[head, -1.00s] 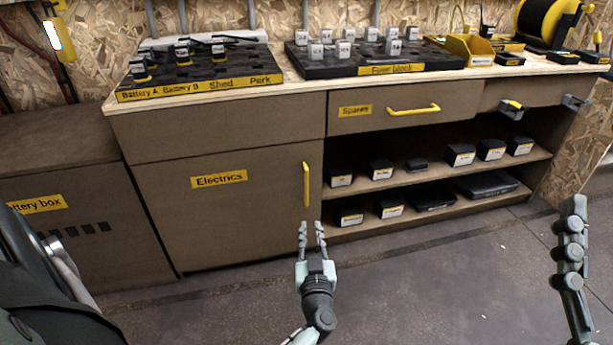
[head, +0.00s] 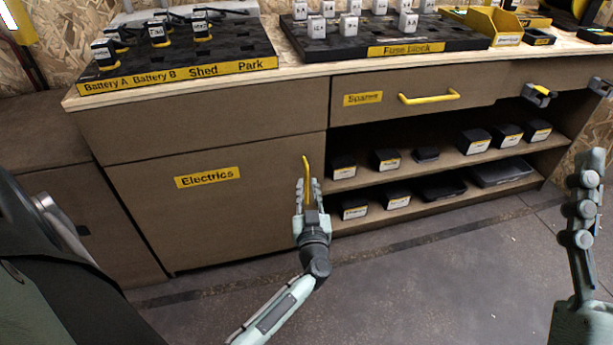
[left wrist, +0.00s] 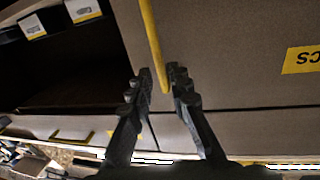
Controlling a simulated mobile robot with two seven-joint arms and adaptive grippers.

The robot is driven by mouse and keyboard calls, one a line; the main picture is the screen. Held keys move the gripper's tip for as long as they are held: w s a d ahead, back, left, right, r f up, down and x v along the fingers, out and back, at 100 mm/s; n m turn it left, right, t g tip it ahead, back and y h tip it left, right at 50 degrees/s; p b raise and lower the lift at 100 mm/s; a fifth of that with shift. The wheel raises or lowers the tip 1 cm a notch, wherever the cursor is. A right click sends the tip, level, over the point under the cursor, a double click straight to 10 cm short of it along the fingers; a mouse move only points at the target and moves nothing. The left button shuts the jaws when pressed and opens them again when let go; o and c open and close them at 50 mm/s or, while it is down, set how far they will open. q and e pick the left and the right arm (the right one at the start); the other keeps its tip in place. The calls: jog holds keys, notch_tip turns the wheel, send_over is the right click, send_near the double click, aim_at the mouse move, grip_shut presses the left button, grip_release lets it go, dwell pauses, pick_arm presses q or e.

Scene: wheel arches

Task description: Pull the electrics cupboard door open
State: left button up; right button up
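The electrics cupboard door (head: 225,215) is a brown panel with a yellow "Electrics" label (head: 207,177); it is closed. Its upright yellow handle (head: 306,168) is at the door's right edge. My left gripper (head: 307,185) is at the handle, hiding its lower part in the head view. In the left wrist view, the handle (left wrist: 153,40) runs down between the two fingers of the left gripper (left wrist: 161,78), which are apart with a gap beside the bar. I cannot tell whether either finger touches it. My right gripper (head: 587,185) is at the far right, away from the door; its opening is unclear.
Open shelves (head: 455,168) with several black boxes are right of the door. Above them is a "Spares" drawer with a yellow handle (head: 430,97). The worktop holds a labelled battery tray (head: 180,75) and a fuse block (head: 427,48). The floor (head: 400,285) in front is clear.

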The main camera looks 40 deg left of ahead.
aim_at(307, 178)
pick_arm(q)
jog(key=shift+b+x, duration=0.4)
jog(key=shift+x, duration=1.9)
pick_arm(e)
jog(key=shift+s+d+r+t, duration=0.5)
jog(key=shift+s+r+t, duration=0.25)
jog(key=shift+t, duration=0.25)
pick_arm(q)
jog(key=shift+c, duration=0.4)
grip_shut()
